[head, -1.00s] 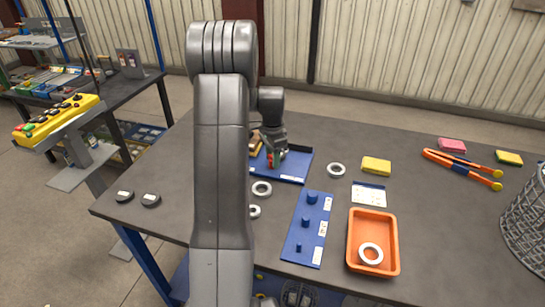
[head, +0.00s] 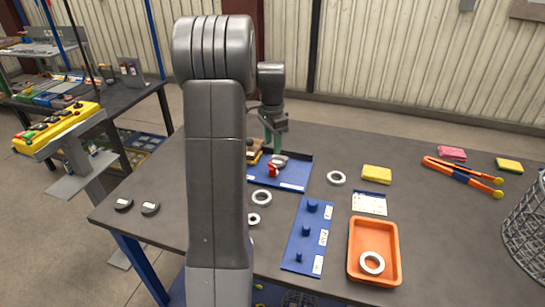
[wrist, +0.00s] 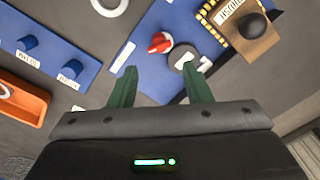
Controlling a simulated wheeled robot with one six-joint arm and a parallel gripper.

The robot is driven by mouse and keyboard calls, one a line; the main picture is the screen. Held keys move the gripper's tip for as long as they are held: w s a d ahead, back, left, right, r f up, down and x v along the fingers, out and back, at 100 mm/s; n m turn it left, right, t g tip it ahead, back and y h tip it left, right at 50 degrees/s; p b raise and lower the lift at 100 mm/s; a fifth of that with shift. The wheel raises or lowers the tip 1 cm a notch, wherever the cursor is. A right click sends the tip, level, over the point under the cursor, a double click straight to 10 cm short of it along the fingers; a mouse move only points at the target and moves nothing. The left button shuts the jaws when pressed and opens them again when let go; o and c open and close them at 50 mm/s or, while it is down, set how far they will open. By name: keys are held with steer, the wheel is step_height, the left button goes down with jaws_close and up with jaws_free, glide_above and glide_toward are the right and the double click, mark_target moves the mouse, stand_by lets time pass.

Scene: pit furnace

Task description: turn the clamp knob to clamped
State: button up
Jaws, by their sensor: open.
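A red knob (head: 272,170), which looks like the clamp knob, sits on the blue fixture plate (head: 292,182) near the table's middle. In the wrist view the knob (wrist: 160,43) points toward lower left, beside a round dark grey disc (wrist: 180,59). A pale label lies on the plate, too blurred to read. My gripper (head: 274,147) hangs above the plate, apart from the knob. In the wrist view its green fingers (wrist: 160,75) are spread with nothing between them, and the knob shows beyond their tips.
A blue peg board (head: 306,240), metal rings (head: 336,178), an orange tray (head: 372,219) and a yellow sponge (head: 376,174) lie to the right. My arm hides part of the table.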

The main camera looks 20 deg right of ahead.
step_height(320, 180, up, 4)
glide_above(272, 164)
steer(key=shift+s+r, duration=0.1)
steer(key=shift+r, duration=0.1)
steer(key=shift+f, duration=0.1)
step_height(272, 164, down, 14)
steer(key=shift+r, duration=0.1)
stand_by(0.6)
steer(key=shift+r, duration=0.15)
